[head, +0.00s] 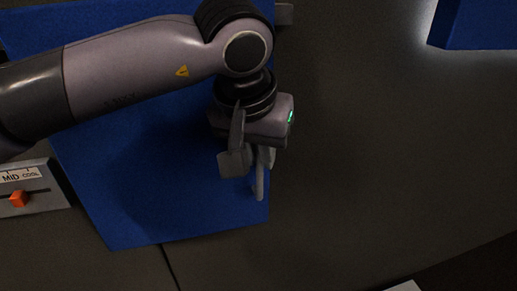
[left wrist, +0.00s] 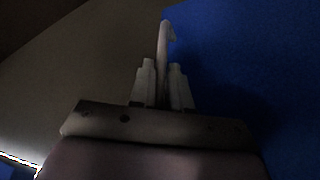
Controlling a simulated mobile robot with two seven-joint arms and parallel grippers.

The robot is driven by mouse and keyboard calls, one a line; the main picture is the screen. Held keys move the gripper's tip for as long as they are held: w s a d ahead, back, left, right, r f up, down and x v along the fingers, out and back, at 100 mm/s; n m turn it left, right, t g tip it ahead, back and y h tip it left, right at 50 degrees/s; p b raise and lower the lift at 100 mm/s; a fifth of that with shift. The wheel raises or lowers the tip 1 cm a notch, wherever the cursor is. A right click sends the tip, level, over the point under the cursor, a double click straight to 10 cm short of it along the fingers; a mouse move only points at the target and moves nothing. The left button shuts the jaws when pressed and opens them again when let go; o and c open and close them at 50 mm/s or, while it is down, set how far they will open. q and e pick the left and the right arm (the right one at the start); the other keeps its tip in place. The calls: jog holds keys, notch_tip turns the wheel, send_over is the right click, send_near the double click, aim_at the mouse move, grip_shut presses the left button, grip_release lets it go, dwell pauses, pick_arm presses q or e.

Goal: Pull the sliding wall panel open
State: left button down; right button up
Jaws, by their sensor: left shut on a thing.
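The sliding wall panel (head: 160,190) is a large flat blue panel on the dark wall. It also fills the right side of the left wrist view (left wrist: 260,70). A slim grey upright handle (head: 260,186) is at its right edge; it also shows in the left wrist view (left wrist: 163,42). My left gripper (head: 248,162) is at this edge with its fingers on either side of the handle, shut on it. The gripper and my left arm hide part of the panel. My right gripper is not in view.
A control plate (head: 45,203) with an orange slider knob (head: 18,199) and the words MID and COOL is at the left. Another blue piece (head: 480,25) is at the top right. The bare dark wall (head: 390,150) to the right of the panel is clear.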

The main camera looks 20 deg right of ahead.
pick_arm(q)
jog(key=c, duration=1.4)
grip_release()
jog(key=shift+c, duration=0.2)
jog(key=v, duration=0.7)
jog(key=shift+r, duration=0.15)
